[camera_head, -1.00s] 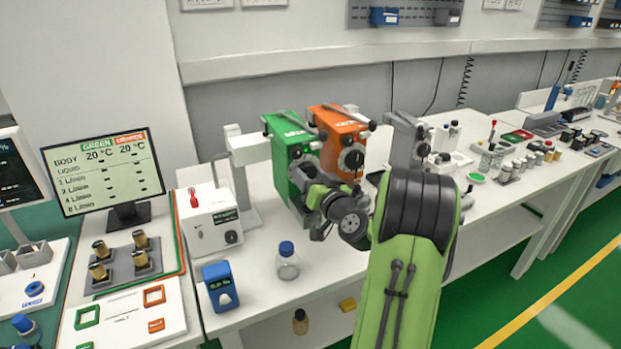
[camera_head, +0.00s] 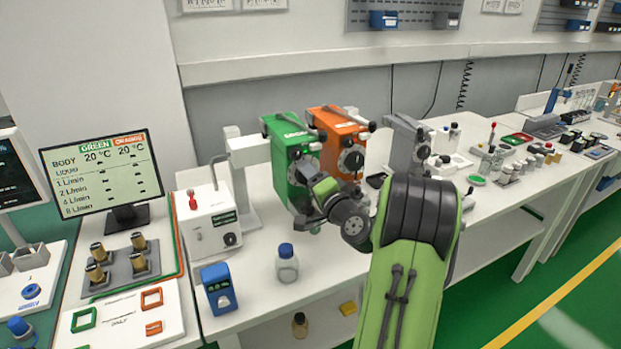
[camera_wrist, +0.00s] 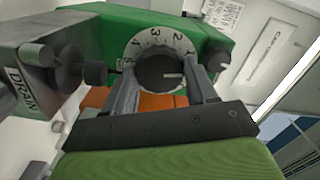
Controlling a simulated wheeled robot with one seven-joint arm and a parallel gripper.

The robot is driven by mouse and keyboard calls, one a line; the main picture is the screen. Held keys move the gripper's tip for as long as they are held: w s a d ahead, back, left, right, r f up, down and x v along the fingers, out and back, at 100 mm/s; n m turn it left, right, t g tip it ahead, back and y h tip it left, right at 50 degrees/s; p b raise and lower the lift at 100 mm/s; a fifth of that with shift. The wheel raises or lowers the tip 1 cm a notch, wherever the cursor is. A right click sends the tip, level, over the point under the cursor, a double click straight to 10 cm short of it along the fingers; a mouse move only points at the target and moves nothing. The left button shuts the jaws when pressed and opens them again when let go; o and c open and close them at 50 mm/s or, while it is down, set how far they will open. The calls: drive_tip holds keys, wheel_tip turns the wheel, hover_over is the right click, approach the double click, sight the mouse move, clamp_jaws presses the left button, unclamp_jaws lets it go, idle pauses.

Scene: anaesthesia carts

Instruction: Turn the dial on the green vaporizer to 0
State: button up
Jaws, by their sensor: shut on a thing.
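The green vaporizer (camera_head: 284,150) stands on the bench, left of the orange vaporizer (camera_head: 343,132). In the wrist view the green vaporizer body (camera_wrist: 113,33) fills the top, with a white numbered dial ring (camera_wrist: 133,48) and a dark knob (camera_wrist: 160,73). A light line on the knob points to the right in the picture. My gripper (camera_wrist: 165,90) has one finger on each side of the knob and is shut on it. In the head view my gripper (camera_head: 312,196) is at the front of the green vaporizer and hides most of its dial.
A blue-capped bottle (camera_head: 287,264) and a blue device (camera_head: 218,290) stand in front on the bench. A screen (camera_head: 103,175) is at the left.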

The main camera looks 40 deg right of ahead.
drive_tip(key=shift+m, duration=1.1)
drive_tip(key=shift+f, duration=0.1)
drive_tip(key=o, duration=1.1)
drive_tip(key=shift+c, duration=0.2)
